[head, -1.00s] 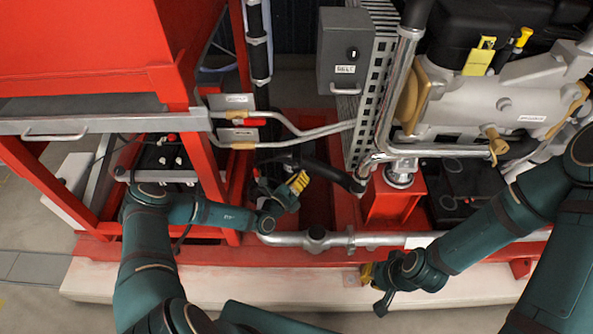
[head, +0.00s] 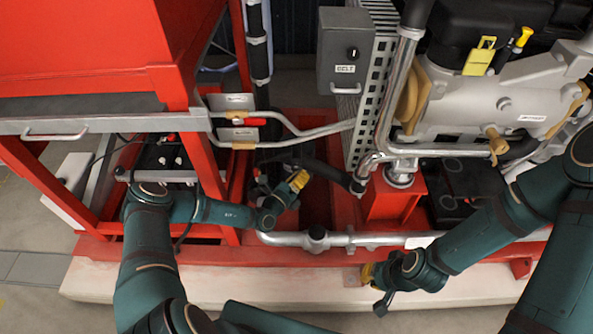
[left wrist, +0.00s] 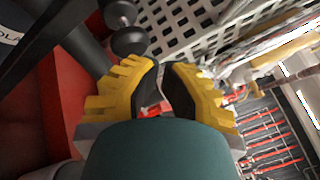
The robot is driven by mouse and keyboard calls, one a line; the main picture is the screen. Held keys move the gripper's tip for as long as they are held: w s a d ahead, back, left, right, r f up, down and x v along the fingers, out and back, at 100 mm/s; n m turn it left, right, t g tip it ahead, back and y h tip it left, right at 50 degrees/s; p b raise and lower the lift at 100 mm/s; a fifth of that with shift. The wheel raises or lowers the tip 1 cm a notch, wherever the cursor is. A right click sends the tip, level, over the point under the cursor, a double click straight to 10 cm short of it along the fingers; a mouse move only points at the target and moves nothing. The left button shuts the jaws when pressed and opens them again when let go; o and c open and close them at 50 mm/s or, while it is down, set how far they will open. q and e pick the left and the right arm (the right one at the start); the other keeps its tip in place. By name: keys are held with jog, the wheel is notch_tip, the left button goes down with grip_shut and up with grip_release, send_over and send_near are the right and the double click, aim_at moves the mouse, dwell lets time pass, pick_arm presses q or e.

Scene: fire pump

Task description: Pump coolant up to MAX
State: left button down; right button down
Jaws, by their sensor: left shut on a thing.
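My left gripper (head: 299,180) is below the two pipes beside the red frame, over the dark gap left of the red pedestal. In the left wrist view its yellow fingers (left wrist: 160,82) are close together. A small red part (left wrist: 150,109) shows between them; most of the held thing is hidden. No MAX mark or coolant level is readable. My right gripper (head: 368,275) is low in front of the white plinth, mostly hidden by its wrist.
A grey BELT box (head: 344,50) hangs by a perforated guard (head: 372,92). Silver pipes (head: 290,238) run along the red base. The engine (head: 480,105) stands at right, a red frame (head: 90,190) at left.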

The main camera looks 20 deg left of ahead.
pick_arm(q)
jog(key=shift+w+a+r+b, duration=0.1)
jog(key=shift+w+a+b, duration=0.15)
jog(key=shift+w, duration=0.3)
jog(key=shift+w+a+b, duration=0.1)
jog(key=shift+w+b, duration=0.1)
jog(key=shift+w, duration=0.3)
dwell(1.4)
jog(key=shift+s, duration=0.1)
jog(key=shift+s+d+p, duration=0.2)
jog(key=shift+s+p, duration=0.3)
jog(key=shift+s, duration=0.2)
jog(key=shift+s+d+p, duration=0.2)
jog(key=shift+s+p, duration=0.3)
jog(key=shift+s, duration=0.15)
jog(key=s+p, duration=0.1)
jog(key=s+d+p, duration=0.1)
jog(key=s, duration=0.1)
jog(key=s+p, duration=0.1)
jog(key=shift+s+d, duration=0.25)
jog(key=shift+s, duration=0.15)
